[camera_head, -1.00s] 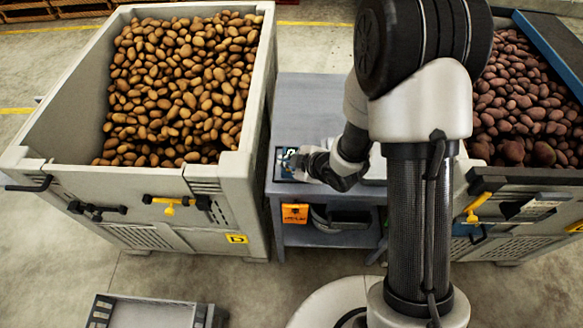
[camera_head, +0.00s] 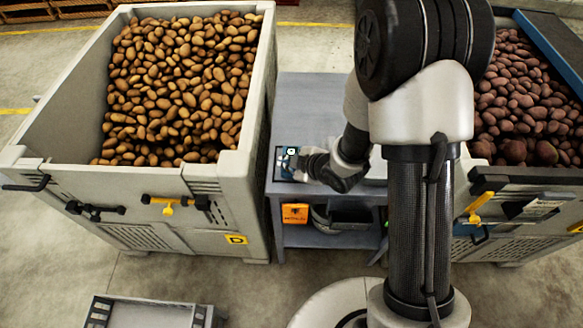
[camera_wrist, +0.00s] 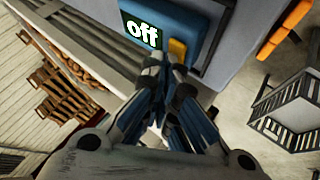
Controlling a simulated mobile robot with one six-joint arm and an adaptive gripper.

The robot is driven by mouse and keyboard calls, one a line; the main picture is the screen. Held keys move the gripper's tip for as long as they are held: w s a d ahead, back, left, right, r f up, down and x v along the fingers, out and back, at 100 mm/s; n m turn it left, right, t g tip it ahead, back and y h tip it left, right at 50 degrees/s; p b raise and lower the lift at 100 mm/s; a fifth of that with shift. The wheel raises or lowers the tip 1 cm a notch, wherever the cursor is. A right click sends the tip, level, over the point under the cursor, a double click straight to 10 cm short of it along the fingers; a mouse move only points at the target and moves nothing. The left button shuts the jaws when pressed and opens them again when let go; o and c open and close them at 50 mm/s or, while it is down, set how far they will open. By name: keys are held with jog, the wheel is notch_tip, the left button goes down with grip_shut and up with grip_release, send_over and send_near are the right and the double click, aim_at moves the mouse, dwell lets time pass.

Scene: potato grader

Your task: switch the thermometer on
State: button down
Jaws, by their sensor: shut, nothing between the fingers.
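The thermometer (camera_wrist: 192,18) is a blue box in the wrist view, lying on the grey table, with a dark display reading "off" and a yellow-orange button (camera_wrist: 177,50) at its near edge. My gripper (camera_wrist: 165,62) is shut and empty, its fingertips just at the button and the lower edge of the display. I cannot tell if they touch it. In the head view the thermometer (camera_head: 287,160) is a small blue and dark patch at the table's left side, partly hidden by my gripper (camera_head: 300,165).
A grey crate of brown potatoes (camera_head: 255,100) stands left of the table (camera_head: 310,100). A crate of reddish potatoes (camera_head: 520,180) stands at the right. An orange box (camera_head: 295,213) sits below the tabletop. An empty grey crate (camera_head: 150,313) is on the floor in front.

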jog(key=shift+f, duration=0.1)
dwell(0.4)
jog(key=shift+r, duration=0.6)
jog(key=shift+r+p, duration=0.1)
jog(key=shift+p, duration=0.2)
notch_tip(320, 180, up, 6)
jog(key=p, duration=0.4)
